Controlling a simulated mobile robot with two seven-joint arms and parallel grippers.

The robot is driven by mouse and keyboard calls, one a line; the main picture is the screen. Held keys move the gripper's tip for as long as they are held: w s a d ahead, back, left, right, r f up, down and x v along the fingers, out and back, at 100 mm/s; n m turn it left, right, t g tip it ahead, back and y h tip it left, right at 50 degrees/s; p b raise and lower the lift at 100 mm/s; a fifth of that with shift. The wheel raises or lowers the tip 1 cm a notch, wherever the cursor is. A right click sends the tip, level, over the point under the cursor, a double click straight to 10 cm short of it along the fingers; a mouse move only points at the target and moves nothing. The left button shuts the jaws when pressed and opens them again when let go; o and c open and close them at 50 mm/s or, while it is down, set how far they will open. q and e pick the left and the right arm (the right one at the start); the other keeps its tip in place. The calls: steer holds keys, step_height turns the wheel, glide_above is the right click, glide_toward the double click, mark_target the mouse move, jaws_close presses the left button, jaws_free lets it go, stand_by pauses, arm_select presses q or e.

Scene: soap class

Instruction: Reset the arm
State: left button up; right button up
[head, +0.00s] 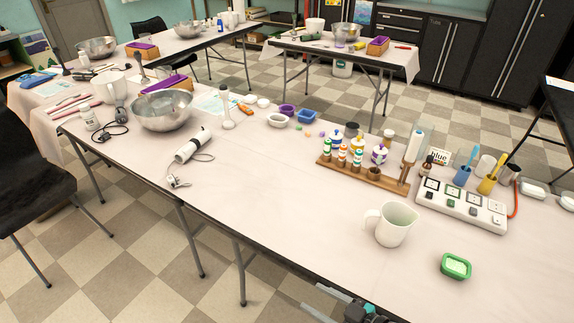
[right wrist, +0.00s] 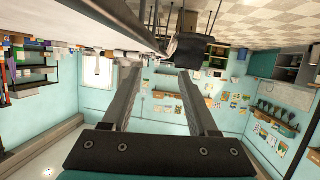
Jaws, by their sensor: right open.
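My right gripper (head: 354,307) shows at the bottom edge of the head view, low in front of the near table's front edge and apart from the things on it. Most of the right arm is cut off by the frame. In the right wrist view its two long dark fingers (right wrist: 158,82) stand apart with nothing between them. My left gripper is not in view.
The near table (head: 300,190) carries a white pitcher (head: 391,226), a green tub (head: 456,266), a wooden bottle rack (head: 362,176), a white switch panel (head: 461,206), a hand blender (head: 193,147) and a steel bowl (head: 162,111). Its front middle is bare. A black chair (head: 38,190) stands left.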

steer(key=s+d+f+m+h+b, duration=0.1)
steer(key=s+d+f+m+h, duration=0.3)
steer(key=f, duration=0.5)
steer(key=s+d+f+m+h+b, duration=0.1)
steer(key=s+d+f+m+h, duration=0.1)
steer(key=s+d+f+h, duration=0.35)
steer(key=s+d+f+m+g, duration=0.1)
steer(key=s+f+g, duration=0.2)
steer(key=s+f, duration=0.4)
steer(key=s+d+f+m+g+h, duration=0.1)
steer(key=s+f+g, duration=0.3)
steer(key=s, duration=1)
step_height(320, 180, down, 3)
steer(key=shift+s+g+b, duration=0.2)
steer(key=shift+g+b, duration=0.1)
steer(key=shift+b, duration=0.15)
steer(key=shift+d, duration=0.1)
